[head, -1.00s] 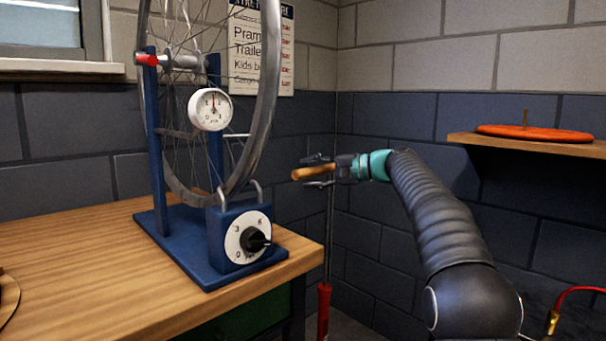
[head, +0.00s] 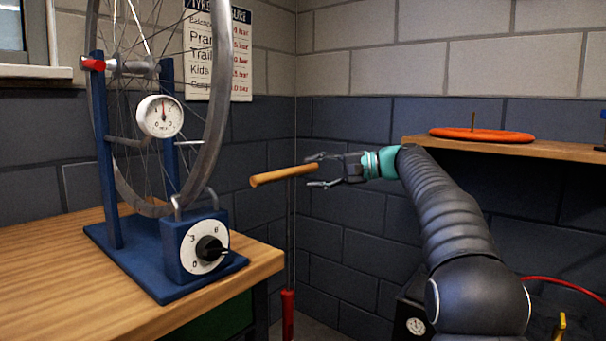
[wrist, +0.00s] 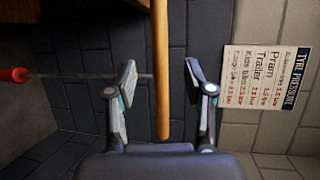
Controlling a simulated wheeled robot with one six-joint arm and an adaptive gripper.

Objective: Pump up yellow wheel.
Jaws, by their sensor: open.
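A grey wheel (head: 217,110) stands in a blue stand on the bench; no yellow wheel shows. A round white gauge (head: 160,117) hangs at the wheel, its needle pointing about straight up. A floor pump has a red barrel (head: 288,312), a thin upright rod (head: 291,235) and a wooden crossbar handle (head: 275,177). My gripper (head: 318,170) is open at the handle's right end. In the wrist view, the handle (wrist: 161,75) runs between the spread fingers of my gripper (wrist: 158,75), with visible gaps on both sides. The rod meets it from the left.
A blue box with a black dial knob (head: 210,248) sits on the wooden bench (head: 60,270) at left. A shelf (head: 560,151) at right holds an orange disc (head: 480,134). A red hose (head: 565,285) lies low right.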

